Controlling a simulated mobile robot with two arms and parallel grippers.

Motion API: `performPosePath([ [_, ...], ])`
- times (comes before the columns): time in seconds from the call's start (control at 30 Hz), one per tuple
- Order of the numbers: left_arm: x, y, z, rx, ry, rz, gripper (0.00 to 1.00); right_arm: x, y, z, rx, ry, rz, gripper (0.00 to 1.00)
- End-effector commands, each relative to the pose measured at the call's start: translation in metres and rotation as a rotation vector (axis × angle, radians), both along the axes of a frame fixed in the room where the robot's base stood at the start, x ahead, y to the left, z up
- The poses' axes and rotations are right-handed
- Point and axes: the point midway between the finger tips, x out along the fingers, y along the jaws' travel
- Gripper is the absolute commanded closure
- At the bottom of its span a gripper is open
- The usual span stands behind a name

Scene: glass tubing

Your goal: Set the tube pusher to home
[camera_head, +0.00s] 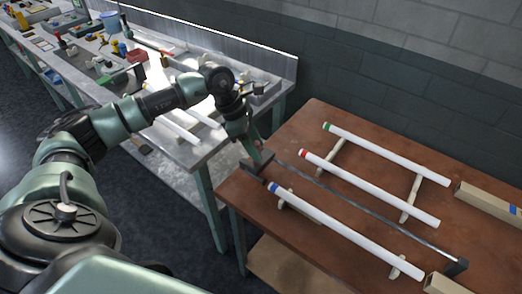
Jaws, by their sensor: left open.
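On the brown table a long thin metal rail (350,203) runs from the left edge toward the lower right. It has a dark block (457,267) at its right end and another dark block (257,166) at its left end. I take this rail assembly for the tube pusher; I cannot tell which part of it slides. My left gripper (257,150) points down, open, right over the left-end block. Whether it touches the block I cannot tell. My right gripper does not show.
White tubes with green (385,153), red (370,190) and blue (335,220) ends lie across wooden supports on the brown table (312,118). Cardboard boxes (488,203) stand at the right. A cluttered grey bench (188,150) stands at the left, with a gap between.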

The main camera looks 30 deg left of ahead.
Motion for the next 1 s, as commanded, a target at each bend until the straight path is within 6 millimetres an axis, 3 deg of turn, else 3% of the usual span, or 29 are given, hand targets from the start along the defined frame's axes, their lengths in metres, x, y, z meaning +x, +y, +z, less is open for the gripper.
performPosePath([
  [0.23,0.005,-0.010,-0.025,0.000,0.001,0.000,0.59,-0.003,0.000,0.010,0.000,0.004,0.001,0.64],
  [0.53,0.006,-0.011,-0.030,0.000,0.000,0.000,0.59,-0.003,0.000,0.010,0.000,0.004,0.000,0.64],
  [0.57,0.006,-0.011,-0.030,0.000,0.000,0.000,0.61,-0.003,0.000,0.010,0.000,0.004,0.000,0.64],
  [0.7,0.006,-0.011,-0.030,0.000,0.000,-0.001,1.00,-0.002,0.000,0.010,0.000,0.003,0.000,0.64],
  [1.0,0.006,-0.011,-0.029,-0.001,0.000,0.000,1.00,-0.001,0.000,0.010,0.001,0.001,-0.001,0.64],
])
